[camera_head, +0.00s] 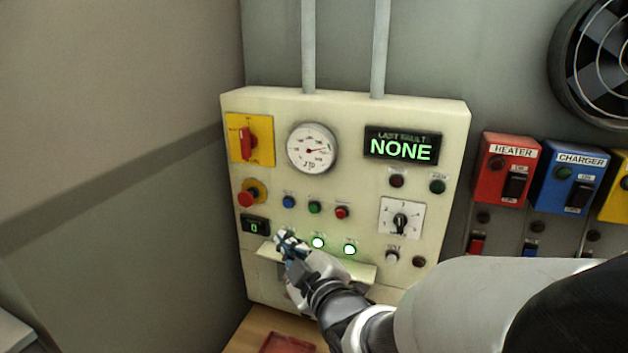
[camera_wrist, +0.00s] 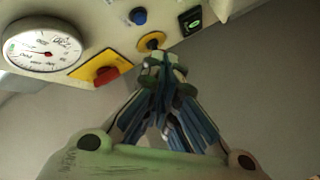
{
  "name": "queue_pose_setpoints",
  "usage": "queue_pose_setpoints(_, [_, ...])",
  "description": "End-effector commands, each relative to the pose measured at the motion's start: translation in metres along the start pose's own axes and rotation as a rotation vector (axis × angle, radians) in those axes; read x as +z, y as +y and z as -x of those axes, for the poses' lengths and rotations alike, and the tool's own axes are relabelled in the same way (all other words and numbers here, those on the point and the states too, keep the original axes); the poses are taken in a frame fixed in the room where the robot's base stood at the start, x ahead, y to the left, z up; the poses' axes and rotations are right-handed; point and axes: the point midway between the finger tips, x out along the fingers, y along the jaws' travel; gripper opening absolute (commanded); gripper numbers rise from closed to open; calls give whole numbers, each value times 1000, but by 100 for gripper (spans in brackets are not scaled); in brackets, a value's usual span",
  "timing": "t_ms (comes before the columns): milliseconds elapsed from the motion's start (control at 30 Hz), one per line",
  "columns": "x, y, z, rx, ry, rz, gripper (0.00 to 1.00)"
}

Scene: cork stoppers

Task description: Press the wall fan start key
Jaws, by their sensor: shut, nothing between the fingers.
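The cream control panel (camera_head: 350,110) is on the wall. A blue button (camera_head: 289,202), a green button (camera_head: 314,207) and a red button (camera_head: 342,212) sit in a row on it; their labels are too small to read, so I cannot tell which is the fan start key. My gripper (camera_head: 284,240) is shut and empty in front of the panel's lower left, below the blue button. In the wrist view, the fingertips (camera_wrist: 165,62) overlap the yellow collar (camera_wrist: 152,41) of the red stop knob. The blue button (camera_wrist: 138,16) is also there. Contact cannot be told.
Two lit white-green buttons (camera_head: 318,242) and (camera_head: 349,249) sit right of my gripper above a ledge (camera_head: 362,270). A red rotary switch (camera_head: 246,143), a gauge (camera_head: 312,149) and a display reading NONE (camera_head: 402,146) are above. A wall fan (camera_head: 597,60) is at upper right.

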Motion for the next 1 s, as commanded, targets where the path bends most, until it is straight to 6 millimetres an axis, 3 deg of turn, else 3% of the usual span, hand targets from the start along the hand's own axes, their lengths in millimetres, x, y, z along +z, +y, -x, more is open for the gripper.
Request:
queue_pose_setpoints(133, [-7, 0, -2, 8, 26, 15, 0])
queue_pose_setpoints(567, [-4, 4, -6, 9, 24, 15, 0])
queue_pose_setpoints(1000, [24, 35, -46, 9, 22, 14, 0])
